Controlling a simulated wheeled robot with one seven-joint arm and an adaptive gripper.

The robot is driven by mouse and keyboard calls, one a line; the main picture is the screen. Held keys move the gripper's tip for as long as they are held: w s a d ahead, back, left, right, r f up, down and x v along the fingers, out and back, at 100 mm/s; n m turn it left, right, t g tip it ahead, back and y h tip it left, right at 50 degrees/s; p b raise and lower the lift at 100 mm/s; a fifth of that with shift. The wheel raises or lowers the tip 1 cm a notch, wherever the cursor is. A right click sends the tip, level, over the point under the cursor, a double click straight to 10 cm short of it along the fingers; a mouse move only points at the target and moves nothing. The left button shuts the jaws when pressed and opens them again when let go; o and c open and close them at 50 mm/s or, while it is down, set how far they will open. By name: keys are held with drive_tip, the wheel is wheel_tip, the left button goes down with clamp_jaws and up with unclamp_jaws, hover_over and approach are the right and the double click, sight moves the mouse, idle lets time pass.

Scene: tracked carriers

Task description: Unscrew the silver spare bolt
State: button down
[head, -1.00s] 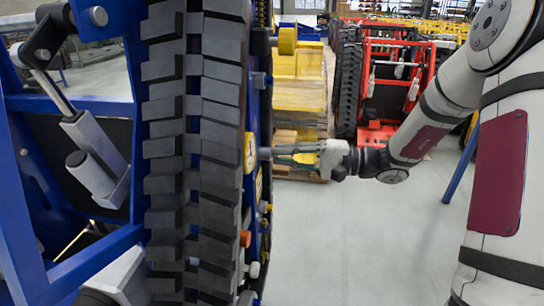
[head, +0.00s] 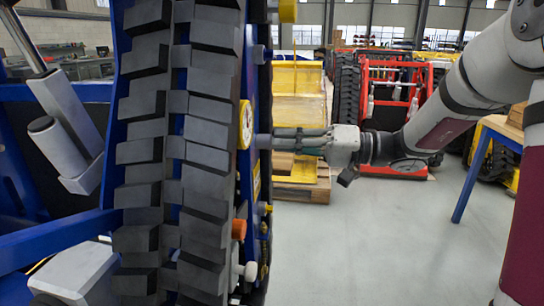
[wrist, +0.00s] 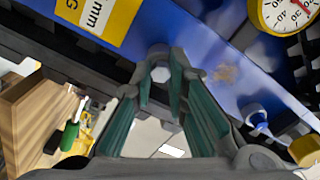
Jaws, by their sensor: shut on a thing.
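The silver bolt shows in the wrist view (wrist: 160,73) as a hex head against the blue side of a tracked carrier, between my fingertips. In the head view the silver bolt (head: 264,141) sticks out from the carrier's right side beside a yellow dial. My gripper (head: 276,140) reaches in from the right, level with the bolt. In the wrist view my gripper (wrist: 161,82) has its green-padded fingers closed about the hex head. The bolt's shank is hidden.
The blue carrier's black track (head: 165,160) stands upright at left. Below the bolt, an orange knob (head: 239,228) and a white knob (head: 248,271) stick out. A gauge (wrist: 287,12) and a yellow label (wrist: 98,15) flank the bolt.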

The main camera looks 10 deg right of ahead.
drive_tip(key=shift+d+n+b, duration=0.15)
drive_tip(key=shift+n+b, duration=0.95)
drive_tip(key=shift+b, duration=1.1)
drive_tip(key=shift+s+d, duration=0.15)
drive_tip(key=shift+d, duration=0.1)
drive_tip(key=shift+b+v, duration=0.45)
drive_tip(key=shift+v, duration=1.2)
drive_tip(key=shift+d, duration=0.1)
